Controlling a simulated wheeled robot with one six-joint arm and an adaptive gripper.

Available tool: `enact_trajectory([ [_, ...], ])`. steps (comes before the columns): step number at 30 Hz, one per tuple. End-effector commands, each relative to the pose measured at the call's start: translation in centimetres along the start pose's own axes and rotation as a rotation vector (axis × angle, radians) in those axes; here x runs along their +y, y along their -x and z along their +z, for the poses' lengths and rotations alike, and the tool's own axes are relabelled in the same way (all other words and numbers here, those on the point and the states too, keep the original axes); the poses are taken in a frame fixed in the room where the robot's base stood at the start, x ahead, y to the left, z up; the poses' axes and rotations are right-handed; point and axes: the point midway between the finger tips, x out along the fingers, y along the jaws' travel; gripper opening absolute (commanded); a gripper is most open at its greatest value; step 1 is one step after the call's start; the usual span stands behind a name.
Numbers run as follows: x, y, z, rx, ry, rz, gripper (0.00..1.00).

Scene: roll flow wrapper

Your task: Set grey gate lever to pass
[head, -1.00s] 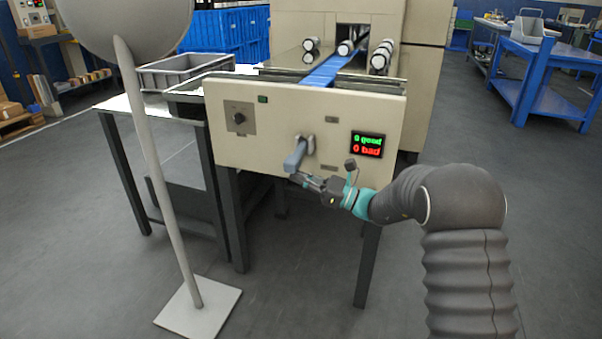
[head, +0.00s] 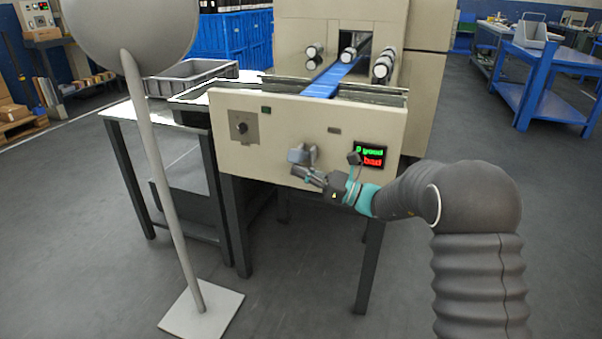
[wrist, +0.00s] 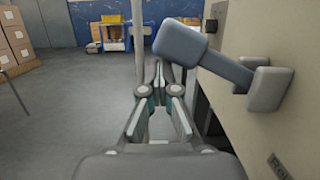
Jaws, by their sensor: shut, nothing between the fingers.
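The grey gate lever (head: 298,156) is on the front panel (head: 265,163) of the wrapper. In the wrist view its blue-grey handle (wrist: 181,43) sticks out from the panel, joined by a short arm to the grey pivot bracket (wrist: 269,86). My gripper (head: 299,170) is shut and empty, just below the handle in the head view. In the wrist view its fingertips (wrist: 161,68) are beneath the handle end; I cannot tell whether they touch it. A label at the panel's lower edge is only partly visible.
A blue belt (head: 330,80) with a roll (head: 349,54) runs above the panel. A knob (head: 240,127) is on the panel's left.

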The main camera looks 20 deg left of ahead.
Motion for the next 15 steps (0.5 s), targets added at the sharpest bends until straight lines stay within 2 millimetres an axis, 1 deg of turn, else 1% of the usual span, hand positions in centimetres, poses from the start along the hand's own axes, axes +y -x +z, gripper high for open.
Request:
enact_trajectory([
  [1,-0.08,-0.14,0.63,-0.008,0.008,0.001,0.0],
  [12,-0.13,-0.21,0.97,-0.013,0.013,0.001,0.0],
  [15,-0.07,-0.14,0.7,-0.013,0.013,0.0,0.0],
])
